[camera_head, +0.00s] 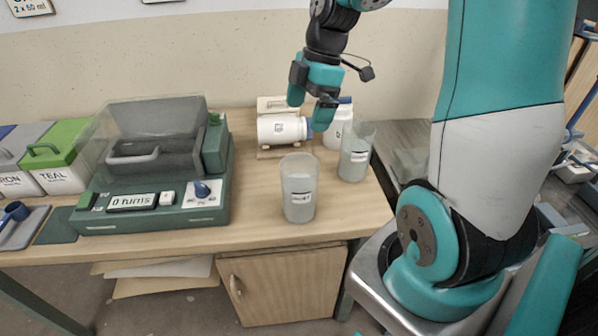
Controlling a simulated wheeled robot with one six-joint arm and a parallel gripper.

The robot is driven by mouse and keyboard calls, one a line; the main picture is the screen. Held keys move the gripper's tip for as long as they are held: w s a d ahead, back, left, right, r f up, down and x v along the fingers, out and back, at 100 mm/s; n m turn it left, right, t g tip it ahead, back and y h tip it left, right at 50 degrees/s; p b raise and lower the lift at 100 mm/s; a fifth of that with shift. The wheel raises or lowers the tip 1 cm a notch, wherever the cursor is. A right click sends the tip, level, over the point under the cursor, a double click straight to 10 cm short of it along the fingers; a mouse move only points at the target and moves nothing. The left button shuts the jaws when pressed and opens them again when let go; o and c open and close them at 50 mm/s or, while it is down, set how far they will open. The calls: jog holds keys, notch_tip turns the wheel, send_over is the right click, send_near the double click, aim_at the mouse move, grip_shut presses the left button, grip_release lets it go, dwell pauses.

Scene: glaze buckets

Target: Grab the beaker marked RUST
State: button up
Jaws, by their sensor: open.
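Two clear beakers with small white labels stand upright on the wooden table. One beaker (298,188) stands near the table's front edge. The other beaker (355,152) stands further back and to the right. The label print is too small to read, so I cannot tell which is marked RUST. My gripper (308,112) is open and empty, pointing down above the table's back part. In the picture it is above and between the two beakers, apart from both.
A green machine (150,200) with a clear lid fills the table's left. A green-lidded bucket (58,160) stands beyond it. The front right tabletop is clear.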

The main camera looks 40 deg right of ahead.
jog(key=d, duration=0.3)
jog(key=p, duration=0.1)
send_over(297, 172)
jog(key=s+a, duration=0.1)
jog(key=s, duration=0.2)
notch_tip(297, 172, down, 11)
jog(key=shift+n, duration=0.4)
jog(key=shift+s+p+x, duration=0.15)
jog(key=shift+p+x, duration=0.25)
jog(key=shift+x, duration=1.05)
jog(key=shift+s+p+x, duration=0.2)
jog(key=shift+p+x, duration=0.15)
jog(key=shift+x, duration=1.05)
jog(key=shift+w+r, duration=0.1)
jog(key=c, duration=1.6)
jog(key=shift+r, duration=0.15)
